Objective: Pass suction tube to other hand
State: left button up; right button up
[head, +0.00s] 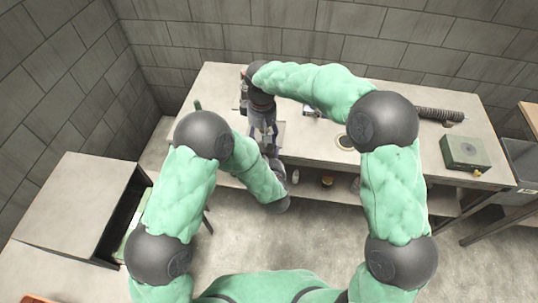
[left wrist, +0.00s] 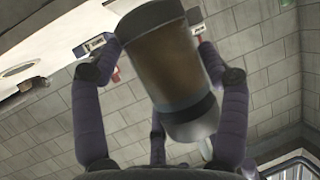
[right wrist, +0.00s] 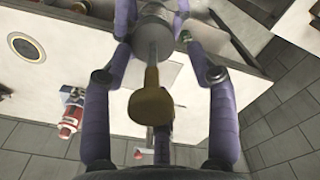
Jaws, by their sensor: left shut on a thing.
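The suction tube (left wrist: 165,65), a brown mesh cylinder with dark grey end caps, fills the upper middle of the left wrist view. My left gripper (left wrist: 152,48) is shut on it, a finger on each side. In the right wrist view a grey cylinder with a thin stem and a brownish-yellow end (right wrist: 150,105), seemingly the same tube, points toward my palm. My right gripper (right wrist: 155,25) has its fingertips on either side of the grey part; whether they touch it I cannot tell. In the head view both hands meet above the table's front edge, and arms and wrists hide most of the tube.
The long table (head: 225,85) carries a dark ribbed hose (head: 440,114), a green box (head: 465,150) and a ring-shaped piece (head: 346,141). Small items stand on the lower shelf (head: 400,193). A grey cabinet (head: 75,200) stands at left. A block wall is behind.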

jog(key=shift+r, duration=0.1)
notch_tip(320, 180, up, 12)
jog(key=shift+f, duration=0.25)
jog(key=w+d+f+m+t+y, duration=0.1)
jog(key=w+d+f+t, duration=0.1)
jog(key=w+d+f, duration=0.5)
jog(key=w+d+f+m+t+y, duration=0.15)
jog(key=w+d+f, duration=0.35)
jog(key=f, duration=0.5)
jog(key=s+d+f, duration=0.1)
jog(key=s+f, duration=0.3)
jog(key=f, duration=0.3)
jog(key=s+a+f+m+g+y, duration=0.1)
jog(key=s+a+f+m, duration=0.25)
jog(key=s+f, duration=1)
jog(key=s+a+f+m+g, duration=0.1)
jog(key=s+f+m, duration=0.1)
jog(key=s, duration=0.8)
jog(key=s+a+f+m+g, duration=0.1)
jog(key=s+f, duration=0.1)
jog(key=s, duration=0.8)
jog(key=shift+s+f+m, duration=0.2)
jog(key=shift+s+m, duration=0.15)
jog(key=shift+m, duration=0.05)
jog(key=shift+y, duration=0.25)
